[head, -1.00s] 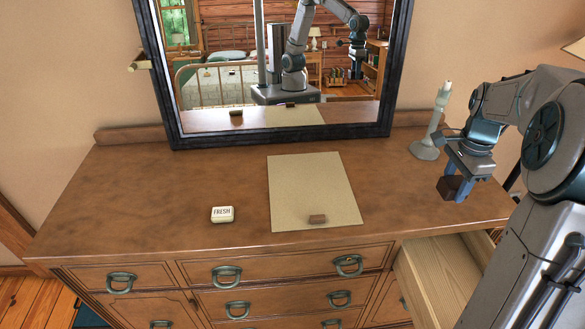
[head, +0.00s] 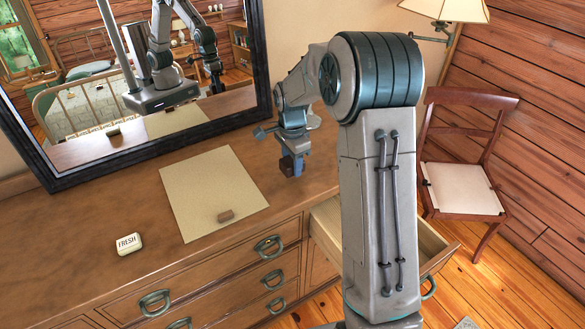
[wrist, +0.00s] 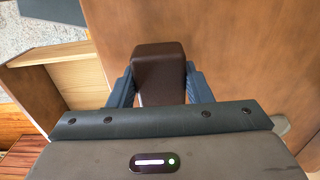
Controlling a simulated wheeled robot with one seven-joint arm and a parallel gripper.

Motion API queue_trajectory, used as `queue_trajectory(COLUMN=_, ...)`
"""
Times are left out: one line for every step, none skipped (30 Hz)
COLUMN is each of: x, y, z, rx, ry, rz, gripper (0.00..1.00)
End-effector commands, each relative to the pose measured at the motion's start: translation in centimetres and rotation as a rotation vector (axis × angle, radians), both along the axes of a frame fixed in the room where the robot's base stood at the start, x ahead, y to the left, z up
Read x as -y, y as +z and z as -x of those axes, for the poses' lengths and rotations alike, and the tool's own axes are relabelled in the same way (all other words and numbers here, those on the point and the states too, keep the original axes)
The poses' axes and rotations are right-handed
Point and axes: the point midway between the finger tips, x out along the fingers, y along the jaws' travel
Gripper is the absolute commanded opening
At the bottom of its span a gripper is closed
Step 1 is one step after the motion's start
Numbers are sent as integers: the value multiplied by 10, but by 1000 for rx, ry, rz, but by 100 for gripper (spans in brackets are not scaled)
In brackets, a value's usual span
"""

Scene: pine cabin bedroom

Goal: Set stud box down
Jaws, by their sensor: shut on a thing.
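My gripper (head: 291,167) is shut on a dark brown box, which I take as the stud box. The box (wrist: 159,70) shows clearly between both fingers in the wrist view. In the head view it is mostly hidden by the fingers. My gripper is over the right part of the wooden dresser top (head: 125,196), to the right of a tan mat (head: 205,185). I cannot tell how high the box is above the wood. A smaller brown block (head: 226,216) lies on the mat near its front edge.
A white "FRESH" box (head: 128,244) stands left of the mat. An open drawer (head: 325,225) juts out below my arm; it also shows in the wrist view (wrist: 65,75). A mirror (head: 150,75) stands at the back. A chair (head: 465,180) is at the right.

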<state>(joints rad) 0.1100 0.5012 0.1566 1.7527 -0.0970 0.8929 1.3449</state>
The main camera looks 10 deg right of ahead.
Motion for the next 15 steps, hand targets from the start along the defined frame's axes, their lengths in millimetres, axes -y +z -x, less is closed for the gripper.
queue_trajectory(x=0, y=-7, z=1, rx=-5, ry=-1, rz=0, gripper=22)
queue_trajectory(x=0, y=-11, z=1, rx=-6, ry=-2, rz=-1, gripper=22)
queue_trajectory(x=0, y=-18, z=1, rx=-6, ry=-2, rz=-1, gripper=22)
queue_trajectory(x=1, y=-22, z=1, rx=-7, ry=-2, rz=-1, gripper=22)
queue_trajectory(x=1, y=-26, z=1, rx=-5, ry=-1, rz=0, gripper=22)
queue_trajectory(x=1, y=-30, z=1, rx=-4, ry=-1, rz=-1, gripper=22)
queue_trajectory(x=0, y=-33, z=1, rx=-4, ry=0, rz=-1, gripper=22)
queue_trajectory(x=0, y=-34, z=1, rx=-3, ry=-1, rz=-1, gripper=22)
queue_trajectory(x=0, y=-35, z=1, rx=-2, ry=-1, rz=0, gripper=22)
queue_trajectory(x=0, y=-36, z=0, rx=-1, ry=-1, rz=-1, gripper=22)
queue_trajectory(x=0, y=-36, z=0, rx=0, ry=-1, rz=-1, gripper=22)
queue_trajectory(x=0, y=-36, z=0, rx=0, ry=0, rz=-1, gripper=22)
queue_trajectory(x=0, y=-36, z=0, rx=0, ry=0, rz=-1, gripper=22)
queue_trajectory(x=0, y=-36, z=0, rx=-1, ry=0, rz=-1, gripper=22)
queue_trajectory(x=0, y=-36, z=0, rx=-1, ry=0, rz=-1, gripper=22)
